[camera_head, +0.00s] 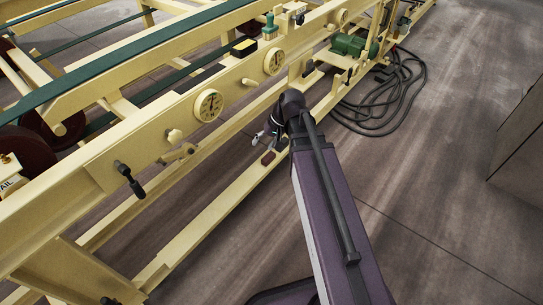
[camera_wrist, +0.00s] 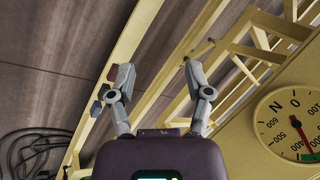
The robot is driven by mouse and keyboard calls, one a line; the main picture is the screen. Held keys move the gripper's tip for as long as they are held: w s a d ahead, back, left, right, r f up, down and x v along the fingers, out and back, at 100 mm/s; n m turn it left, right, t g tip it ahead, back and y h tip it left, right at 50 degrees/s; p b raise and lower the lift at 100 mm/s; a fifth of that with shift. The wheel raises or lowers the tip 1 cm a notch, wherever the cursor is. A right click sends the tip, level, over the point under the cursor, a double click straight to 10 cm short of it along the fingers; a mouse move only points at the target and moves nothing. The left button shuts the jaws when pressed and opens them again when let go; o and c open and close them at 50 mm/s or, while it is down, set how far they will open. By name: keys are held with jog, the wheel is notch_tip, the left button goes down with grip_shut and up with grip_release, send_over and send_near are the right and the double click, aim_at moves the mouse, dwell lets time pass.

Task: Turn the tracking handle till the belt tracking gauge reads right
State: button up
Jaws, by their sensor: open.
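My gripper (camera_wrist: 157,76) is open and empty in the wrist view, its two fingers spread over the floor and cream frame. In the head view my gripper (camera_head: 268,138) hangs beside the machine's lower rail, touching no handle. A round gauge (camera_head: 208,105) with a cream face sits on the side beam. A gauge (camera_wrist: 293,122) is cut off at the right of the wrist view, showing numbers and a red pointer. A black crank handle (camera_head: 130,181) sticks out of the beam at lower left. I cannot tell which gauge or handle is for belt tracking.
More gauges (camera_head: 274,62) line the beam towards the back. A green motor (camera_head: 348,45) and coiled dark hoses (camera_head: 385,105) lie beyond my arm. Floor (camera_head: 440,150) on the right is open up to a grey box (camera_head: 522,150).

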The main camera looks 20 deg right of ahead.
jog(key=s+n+g+h+p, duration=0.1)
jog(key=s+n+h, duration=0.1)
jog(key=s+h, duration=0.2)
jog(key=shift+s+d+h+p, duration=0.3)
jog(key=shift+s, duration=1.1)
notch_tip(320, 180, up, 20)
jog(key=p, duration=2)
jog(key=shift+s+d+n+h, duration=0.15)
jog(key=shift+s+n+h, duration=0.15)
dwell(3.0)
